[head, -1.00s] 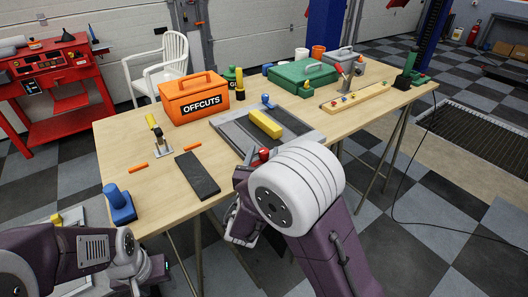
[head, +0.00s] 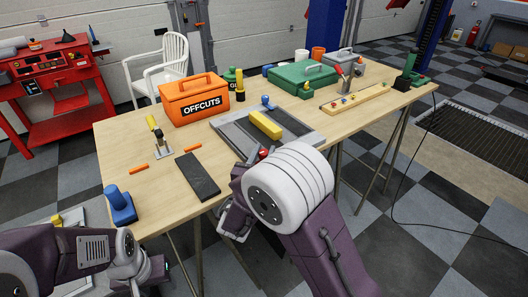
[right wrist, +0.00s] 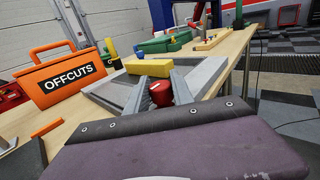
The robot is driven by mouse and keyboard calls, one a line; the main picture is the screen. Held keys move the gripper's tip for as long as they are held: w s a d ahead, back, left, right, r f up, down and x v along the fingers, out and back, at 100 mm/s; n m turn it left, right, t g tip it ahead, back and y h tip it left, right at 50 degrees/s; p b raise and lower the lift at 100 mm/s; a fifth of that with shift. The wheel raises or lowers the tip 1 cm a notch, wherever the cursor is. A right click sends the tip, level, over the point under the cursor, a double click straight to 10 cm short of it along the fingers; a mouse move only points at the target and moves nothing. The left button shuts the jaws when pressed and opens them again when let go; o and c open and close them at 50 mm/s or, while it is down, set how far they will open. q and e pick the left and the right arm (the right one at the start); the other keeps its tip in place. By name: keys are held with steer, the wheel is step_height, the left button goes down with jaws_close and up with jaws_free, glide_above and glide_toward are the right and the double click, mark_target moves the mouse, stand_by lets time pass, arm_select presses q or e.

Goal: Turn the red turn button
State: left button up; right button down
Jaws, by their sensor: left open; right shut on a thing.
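The red turn button (right wrist: 160,94) is a round red knob with a small white mark, on the near side of a grey metal frame (right wrist: 206,77). In the right wrist view, my right gripper (right wrist: 161,86) has one grey finger on each side of the knob and is shut on it. In the head view, only a bit of the red button (head: 263,152) shows behind my right wrist, which hides most of the fingers. My left gripper (head: 152,277) is open and empty at the lower left, apart from the table.
A yellow block (head: 265,124) and a small blue knob (head: 267,101) are on the frame behind the red button. An orange OFFCUTS box (head: 194,102) and a dark slab (head: 197,175) lie to the left. Bare wooden table (head: 150,190) shows at front left.

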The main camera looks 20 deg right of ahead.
steer(key=m+g+h+p, duration=0.2)
steer(key=m+g+h, duration=0.1)
steer(key=h, duration=0.1)
steer(key=shift+a+r, duration=0.1)
steer(key=m+g+h+p, duration=0.2)
steer(key=m+g+h, duration=0.1)
steer(key=g, duration=0.1)
steer(key=shift+m+g, duration=0.4)
steer(key=shift+m+g+h+p, duration=0.55)
steer(key=shift+m+g, duration=0.25)
steer(key=shift+g, duration=0.3)
steer(key=shift+f+m+g+h, duration=0.2)
steer(key=shift+m+g+h, duration=0.15)
steer(key=shift+m+g, duration=1.05)
steer(key=shift+g, duration=0.8)
steer(key=c, duration=1.1)
jaws_free()
steer(key=shift+r, duration=0.1)
steer(key=shift+r, duration=0.1)
